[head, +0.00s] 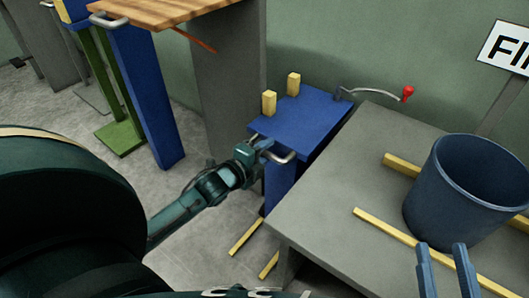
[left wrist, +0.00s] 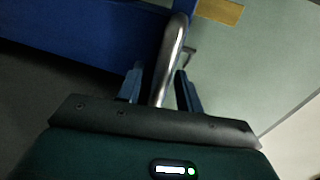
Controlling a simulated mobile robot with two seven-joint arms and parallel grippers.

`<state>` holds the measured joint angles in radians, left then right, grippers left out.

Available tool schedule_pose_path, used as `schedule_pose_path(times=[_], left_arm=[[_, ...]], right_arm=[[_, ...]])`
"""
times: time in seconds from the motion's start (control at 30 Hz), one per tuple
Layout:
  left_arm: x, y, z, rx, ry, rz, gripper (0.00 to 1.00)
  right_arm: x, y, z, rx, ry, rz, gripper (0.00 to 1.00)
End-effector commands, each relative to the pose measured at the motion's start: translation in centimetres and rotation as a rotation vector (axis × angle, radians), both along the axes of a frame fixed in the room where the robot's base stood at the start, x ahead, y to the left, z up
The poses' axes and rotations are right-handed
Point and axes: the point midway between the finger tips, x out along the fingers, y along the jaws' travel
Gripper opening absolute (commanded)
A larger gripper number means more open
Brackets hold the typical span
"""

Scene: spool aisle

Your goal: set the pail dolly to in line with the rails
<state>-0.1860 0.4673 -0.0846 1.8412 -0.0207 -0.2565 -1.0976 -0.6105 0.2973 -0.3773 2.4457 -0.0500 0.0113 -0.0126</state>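The pail dolly seems to be the blue stand (head: 312,118) with two upright yellow blocks on its flat top, at the left end of the grey bench. A bent silver handle (head: 284,158) sticks out of its near side. My left gripper (head: 256,147) is at this handle. In the left wrist view the handle bar (left wrist: 172,55) runs between its fingers (left wrist: 160,85), with a gap visible on one side. Yellow rails (head: 385,228) lie on the bench, and a dark blue pail (head: 455,205) stands at them. My right gripper (head: 445,268) is open and empty before the pail.
The grey bench (head: 330,210) fills the right side. A crank with a red knob (head: 407,93) is behind the stand. Yellow strips (head: 246,237) lie on the floor. A wooden-topped grey counter (head: 225,80) and a blue post (head: 148,95) stand left. Some floor between is clear.

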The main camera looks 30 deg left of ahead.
Motion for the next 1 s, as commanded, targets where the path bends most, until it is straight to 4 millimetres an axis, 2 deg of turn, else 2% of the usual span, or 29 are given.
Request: schedule_pose_path(times=[0.07,0.47,1.0], left_arm=[[-0.02,0.0,-0.01,0.0,0.0,0.0,0.33],[-0.04,0.0,0.01,0.0,-0.001,0.0,0.0],[-0.06,0.02,0.15,-0.001,0.0,0.001,0.0]], right_arm=[[0.01,0.02,0.03,-0.001,-0.001,0.001,0.36],[0.01,0.05,0.0,-0.005,-0.002,0.003,0.36],[0.11,0.03,0.52,-0.015,-0.01,0.0,0.36]])
